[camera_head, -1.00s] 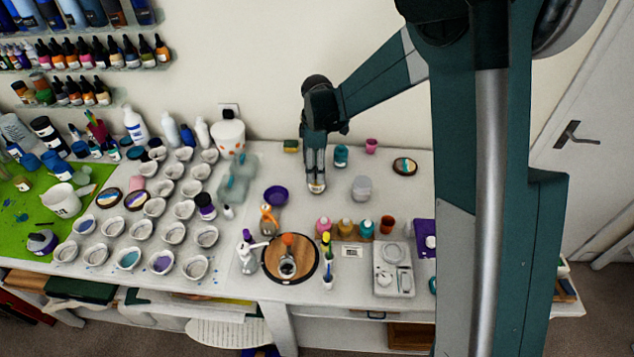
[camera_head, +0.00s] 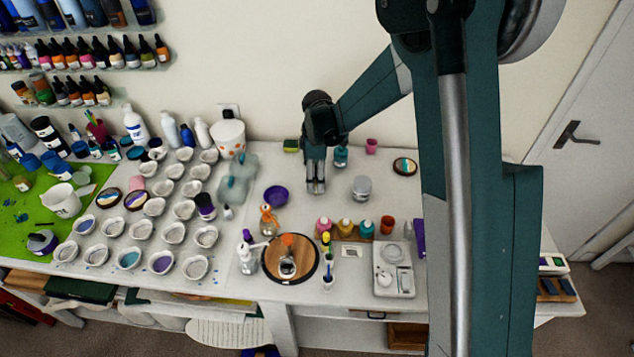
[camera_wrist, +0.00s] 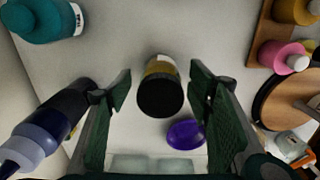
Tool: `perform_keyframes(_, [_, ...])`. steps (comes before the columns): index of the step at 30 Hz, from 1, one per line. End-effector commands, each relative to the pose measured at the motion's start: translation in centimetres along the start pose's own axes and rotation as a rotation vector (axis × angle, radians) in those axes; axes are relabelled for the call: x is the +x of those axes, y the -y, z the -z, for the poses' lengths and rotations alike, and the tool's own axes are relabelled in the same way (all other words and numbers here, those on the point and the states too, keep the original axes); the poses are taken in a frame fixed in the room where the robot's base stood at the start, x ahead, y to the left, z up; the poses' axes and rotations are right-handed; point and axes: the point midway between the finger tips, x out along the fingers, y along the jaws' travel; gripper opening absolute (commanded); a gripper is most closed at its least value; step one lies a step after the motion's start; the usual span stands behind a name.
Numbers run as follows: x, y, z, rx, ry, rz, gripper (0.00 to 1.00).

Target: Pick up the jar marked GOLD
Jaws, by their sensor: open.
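A jar with a black lid and a gold band with a pale label (camera_wrist: 160,85) stands between my fingers in the wrist view, with space on both sides. Its lettering cannot be read; the gold colour fits the jar marked GOLD. My gripper (camera_wrist: 160,92) is open, one finger left and one right of the jar, touching neither side that I can see. In the head view my gripper (camera_head: 316,190) points down over the table, and the jar is not clearly seen there. How far the fingertips reach down the jar I cannot tell.
A purple bowl (camera_head: 276,195) lies close by on the left, also in the wrist view (camera_wrist: 185,134). A teal jar (camera_head: 341,157) stands behind, and a grey-lidded jar (camera_head: 361,188) to the right. Paint bottles (camera_head: 345,228) stand in front.

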Motion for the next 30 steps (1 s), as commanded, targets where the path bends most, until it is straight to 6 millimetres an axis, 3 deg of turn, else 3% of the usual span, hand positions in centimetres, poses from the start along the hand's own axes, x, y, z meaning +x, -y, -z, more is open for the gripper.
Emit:
perform_keyframes(9, [2.8, 0.1, 0.0, 0.000, 0.000, 0.000, 0.51])
perform_keyframes(27, [3.0, 0.1, 0.0, 0.000, 0.000, 0.000, 0.51])
perform_keyframes(30, [3.0, 0.1, 0.0, 0.000, 0.000, 0.000, 0.39])
